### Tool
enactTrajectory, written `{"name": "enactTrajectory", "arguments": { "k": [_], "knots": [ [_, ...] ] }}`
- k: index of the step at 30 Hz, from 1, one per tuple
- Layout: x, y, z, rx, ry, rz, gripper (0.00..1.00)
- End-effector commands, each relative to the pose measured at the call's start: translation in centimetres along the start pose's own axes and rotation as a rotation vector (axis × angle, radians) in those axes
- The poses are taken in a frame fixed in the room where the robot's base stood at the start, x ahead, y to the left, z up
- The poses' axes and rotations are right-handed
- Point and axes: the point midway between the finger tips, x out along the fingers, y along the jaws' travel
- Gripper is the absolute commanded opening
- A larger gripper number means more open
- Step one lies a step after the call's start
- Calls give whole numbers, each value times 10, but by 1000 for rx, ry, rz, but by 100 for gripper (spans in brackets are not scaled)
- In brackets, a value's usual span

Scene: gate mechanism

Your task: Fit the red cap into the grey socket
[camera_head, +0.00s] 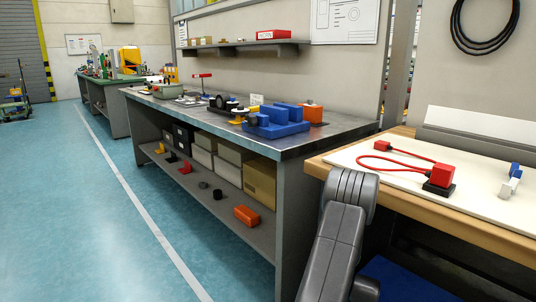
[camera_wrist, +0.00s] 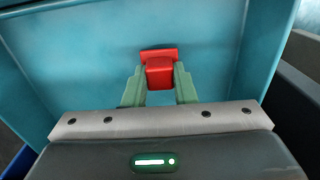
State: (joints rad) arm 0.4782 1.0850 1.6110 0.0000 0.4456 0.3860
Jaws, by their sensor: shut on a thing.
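The red cap (camera_wrist: 160,76) shows in the wrist view, a blocky red piece with a wider flange at its far end. My gripper (camera_wrist: 159,69) has its two pale green fingers closed on the sides of the cap. The cap sticks out slightly past the fingertips. Behind it is only a blue-teal surface, with nothing seen touching the cap. In the head view my gripper and the cap are out of sight. I cannot pick out the grey socket with certainty in either view.
A wooden-edged bench at right carries a white board (camera_head: 400,159) with a red block (camera_head: 440,176) on a black base and a red cable. A grey metal workbench (camera_head: 325,131) holds a blue fixture (camera_head: 275,127) and an orange block (camera_head: 311,114). The floor (camera_head: 75,200) at left is clear.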

Motion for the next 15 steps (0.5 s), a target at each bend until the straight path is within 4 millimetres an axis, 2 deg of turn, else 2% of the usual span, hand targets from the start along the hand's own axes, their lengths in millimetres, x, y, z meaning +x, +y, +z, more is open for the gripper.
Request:
{"name": "enactTrajectory", "arguments": {
  "k": [15],
  "knots": [
    [-6, 0, 0, 0, 0, 0, 1]
  ]
}}
